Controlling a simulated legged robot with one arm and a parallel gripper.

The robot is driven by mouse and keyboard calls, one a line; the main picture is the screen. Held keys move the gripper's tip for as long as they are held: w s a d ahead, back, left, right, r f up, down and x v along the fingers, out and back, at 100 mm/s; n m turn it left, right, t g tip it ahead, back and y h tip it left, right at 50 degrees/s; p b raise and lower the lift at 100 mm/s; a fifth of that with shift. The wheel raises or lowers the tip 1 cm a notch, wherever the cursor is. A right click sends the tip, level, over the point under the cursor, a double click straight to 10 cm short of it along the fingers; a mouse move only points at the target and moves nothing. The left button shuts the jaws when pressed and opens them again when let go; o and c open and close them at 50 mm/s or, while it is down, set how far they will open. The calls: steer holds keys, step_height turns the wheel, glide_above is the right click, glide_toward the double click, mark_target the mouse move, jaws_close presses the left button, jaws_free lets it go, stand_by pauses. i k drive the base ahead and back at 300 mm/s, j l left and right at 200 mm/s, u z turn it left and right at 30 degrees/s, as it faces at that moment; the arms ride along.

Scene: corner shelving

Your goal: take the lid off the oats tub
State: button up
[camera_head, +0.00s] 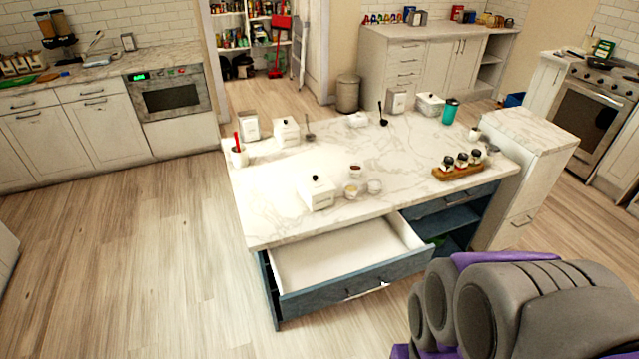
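Several white tubs stand on the marble-topped island (270,215). One squarish tub (317,195) with a lid and small dark knob is near the front edge, above the open drawer. Another lidded tub (287,134) stands further back, beside a white canister (249,127). A further white canister (397,102) and a wide lidded box (430,105) are at the far right. Labels are too small to read, so I cannot tell which is the oats tub. A purple and grey part of my arm fills the lower right, apart from the tubs. My gripper is not visible.
A wide empty drawer (340,255) stands open at the island's front. Small jars (355,187), a wooden tray with black-lidded jars (457,171), a teal cup (450,111) and a red-handled utensil pot (239,155) share the top. Floor (130,250) to the left is clear.

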mark_target(314, 182)
steer(key=i+j, duration=0.45)
steer(key=j, duration=0.2)
steer(key=i+j, duration=0.5)
steer(key=j, duration=0.15)
steer(key=i+j, duration=0.45)
steer(key=j, duration=0.2)
steer(key=u, duration=0.05)
